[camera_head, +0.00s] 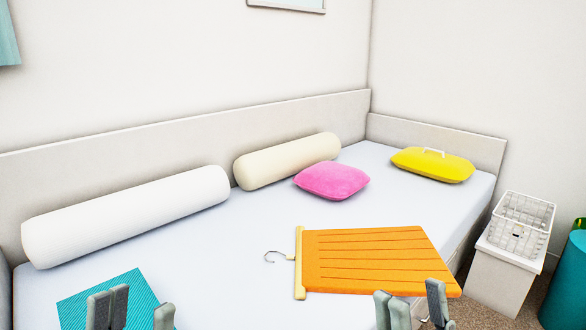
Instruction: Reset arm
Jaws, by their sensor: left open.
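My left gripper (138,310) is at the bottom left, its fingers apart and nothing seen between them. It shows in front of a teal ribbed cloth or mat (118,286) on the bed. My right gripper (412,309) is at the bottom, right of centre, its fingers apart. It overlaps the lower right edge of an orange pleated garment (365,260) on a wooden hanger (299,265) with a metal hook. The garment lies flat on the bed; I cannot tell whether the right fingers touch it. Most of both arms is out of view.
The bed (215,255) has white and cream bolsters (130,215) (287,161), a pink cushion (331,181) and a yellow cushion (433,166). A wire basket (521,222) stands on a white box (504,274) at right, beside a teal cylinder (568,285).

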